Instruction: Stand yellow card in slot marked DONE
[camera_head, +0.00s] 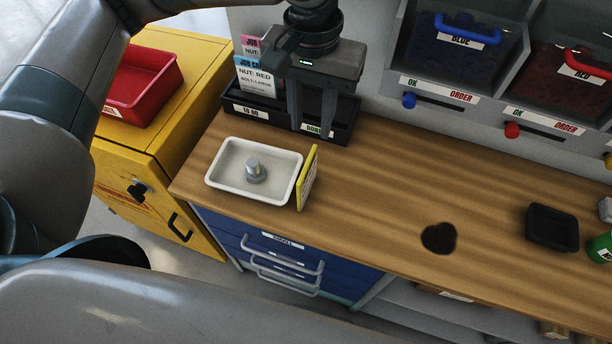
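The yellow card (308,178) stands on edge on the wooden bench, seen nearly edge-on, at the right end of the white tray (209,182); I cannot tell if they touch. The black card rack (285,118) stands at the back of the bench, with a TO DO label at left and a DONE label at right. My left gripper (312,120) points down over the rack's DONE part. Its two fingers are apart with no card visible between them, and they hide part of that slot. My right gripper is not in view.
A pink card (250,45) and a blue job card (255,77) stand in the TO DO part. A bolt (256,170) stands in the white tray. A red bin (145,85) sits on a yellow cabinet. Bench right of the card is clear up to a dark spot (439,238) and black tray (552,228).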

